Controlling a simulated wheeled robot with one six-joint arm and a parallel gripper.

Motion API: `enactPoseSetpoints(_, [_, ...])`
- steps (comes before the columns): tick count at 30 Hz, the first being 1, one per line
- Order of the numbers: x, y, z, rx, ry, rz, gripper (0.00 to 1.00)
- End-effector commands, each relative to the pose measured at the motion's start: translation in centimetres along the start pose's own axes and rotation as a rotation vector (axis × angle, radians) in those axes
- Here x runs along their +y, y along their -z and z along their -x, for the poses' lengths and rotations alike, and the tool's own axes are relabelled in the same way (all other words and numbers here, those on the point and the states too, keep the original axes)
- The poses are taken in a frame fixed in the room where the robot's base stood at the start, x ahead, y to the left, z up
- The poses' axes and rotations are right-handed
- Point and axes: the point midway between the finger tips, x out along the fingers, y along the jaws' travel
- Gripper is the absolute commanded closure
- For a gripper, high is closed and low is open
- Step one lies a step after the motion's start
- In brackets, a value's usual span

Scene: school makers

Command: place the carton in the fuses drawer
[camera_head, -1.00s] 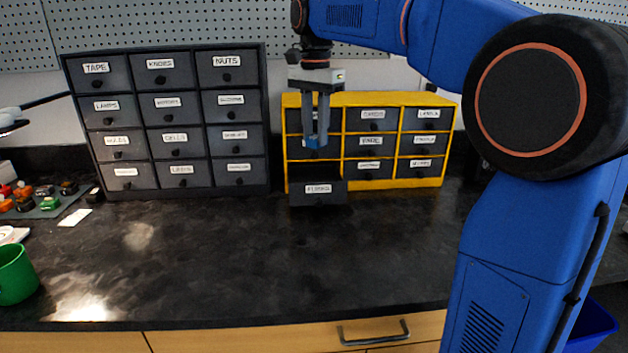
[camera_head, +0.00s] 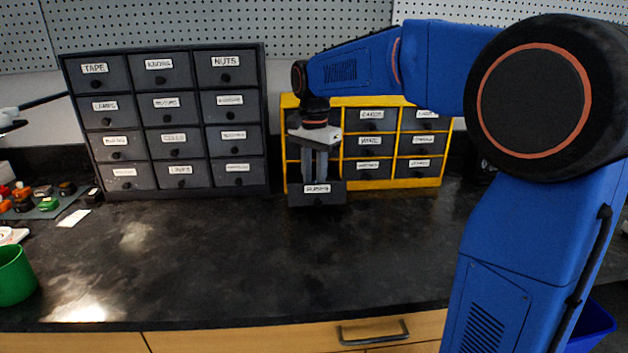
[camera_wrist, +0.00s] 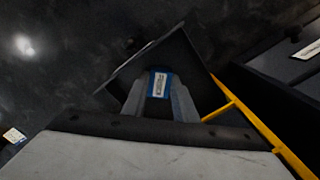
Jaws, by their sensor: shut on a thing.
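The carton (camera_wrist: 159,84) is a small blue box with a pale label, seen in the wrist view between my fingers. My gripper (camera_head: 318,178) is shut on it and points down into the pulled-out drawer. The drawer (camera_head: 318,198) is the bottom-left one of the yellow cabinet (camera_head: 373,101), and its front label seems to read fuses. In the head view the drawer front hides my fingertips and the carton. In the wrist view the drawer (camera_wrist: 192,50) surrounds the carton; I cannot tell whether the carton touches its floor.
A dark cabinet (camera_head: 166,191) of closed labelled drawers stands to the left. A green cup (camera_head: 14,276) is at the left edge, near a mat (camera_head: 47,211) with small items. The middle of the black counter (camera_head: 220,265) is clear.

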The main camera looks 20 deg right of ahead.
Motion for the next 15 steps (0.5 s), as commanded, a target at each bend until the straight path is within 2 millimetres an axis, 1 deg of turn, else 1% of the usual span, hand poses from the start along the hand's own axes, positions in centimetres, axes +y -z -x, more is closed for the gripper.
enactPoseSetpoints(10, [0.00, 0.00, -0.27, 0.000, 0.000, 0.000, 0.95])
enactPoseSetpoints(11, [0.01, 0.00, -0.30, 0.000, 0.000, 0.000, 0.72])
enactPoseSetpoints(12, [0.00, 0.00, -0.27, 0.000, 0.000, 0.000, 0.62])
enactPoseSetpoints(13, [0.00, 0.00, -0.27, 0.000, 0.000, 0.000, 0.56])
enactPoseSetpoints(15, [0.00, 0.00, -0.27, 0.000, 0.000, 0.000, 0.56])
